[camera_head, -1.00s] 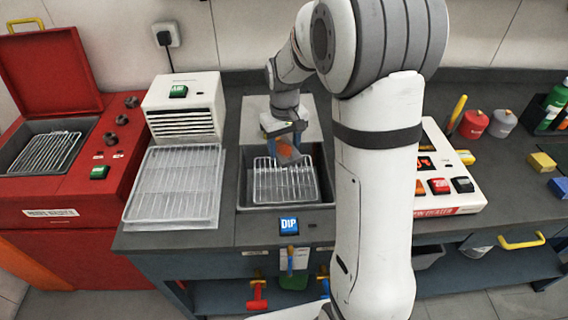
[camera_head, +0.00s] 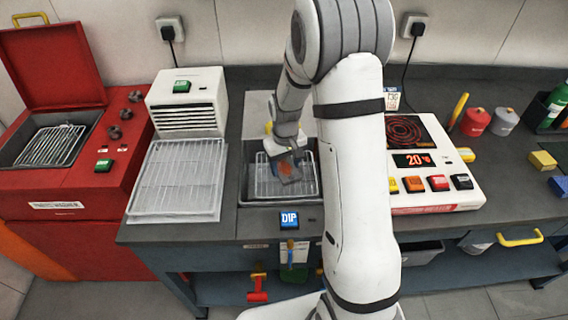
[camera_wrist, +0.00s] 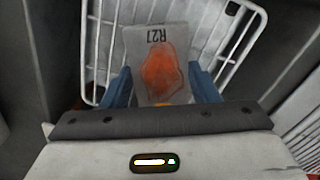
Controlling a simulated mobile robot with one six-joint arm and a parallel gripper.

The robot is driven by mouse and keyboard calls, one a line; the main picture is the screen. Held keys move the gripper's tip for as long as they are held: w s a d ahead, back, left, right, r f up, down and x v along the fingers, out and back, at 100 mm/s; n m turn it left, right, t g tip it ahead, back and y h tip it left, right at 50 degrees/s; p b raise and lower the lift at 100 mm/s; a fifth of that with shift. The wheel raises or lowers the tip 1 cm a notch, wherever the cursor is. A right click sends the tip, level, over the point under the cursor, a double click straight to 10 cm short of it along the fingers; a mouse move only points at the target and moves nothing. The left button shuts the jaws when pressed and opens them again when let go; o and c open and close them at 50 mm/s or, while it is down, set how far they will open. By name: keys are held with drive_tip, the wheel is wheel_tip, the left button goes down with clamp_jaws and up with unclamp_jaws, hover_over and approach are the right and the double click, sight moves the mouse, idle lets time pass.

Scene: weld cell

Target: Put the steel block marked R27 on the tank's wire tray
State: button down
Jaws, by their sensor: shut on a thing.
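The steel block marked R27 (camera_wrist: 158,65) is grey with an orange rust-like patch. My gripper (camera_wrist: 163,88) is shut on it, with a blue finger on each side. In the head view the block (camera_head: 287,172) is over the tank's wire tray (camera_head: 270,183), in the tank with the blue DIP button. The wire tray (camera_wrist: 232,62) shows around and behind the block in the wrist view. I cannot tell whether the block touches the tray. My arm and gripper cover part of the tray's right side in the head view.
A wire drying rack (camera_head: 178,180) and a white vented unit (camera_head: 186,105) stand left of the tank. A red parts washer (camera_head: 70,150) with its lid up is at far left. A hot plate unit (camera_head: 430,175) reading 20 stands to the right.

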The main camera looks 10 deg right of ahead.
sight(286, 168)
drive_tip(key=shift+f, duration=0.15)
drive_tip(key=c, duration=0.5)
unclamp_jaws()
wheel_tip(286, 168, up, 12)
drive_tip(key=s+r+t, duration=0.1)
drive_tip(key=s+r, duration=0.1)
drive_tip(key=s, duration=0.5)
drive_tip(key=s+r+m+t, duration=0.1)
drive_tip(key=s+r, duration=0.2)
drive_tip(key=s, duration=0.5)
drive_tip(key=s+r+m+t+b, duration=0.1)
drive_tip(key=s+r, duration=0.2)
drive_tip(key=s, duration=0.5)
drive_tip(key=shift+a, duration=0.2)
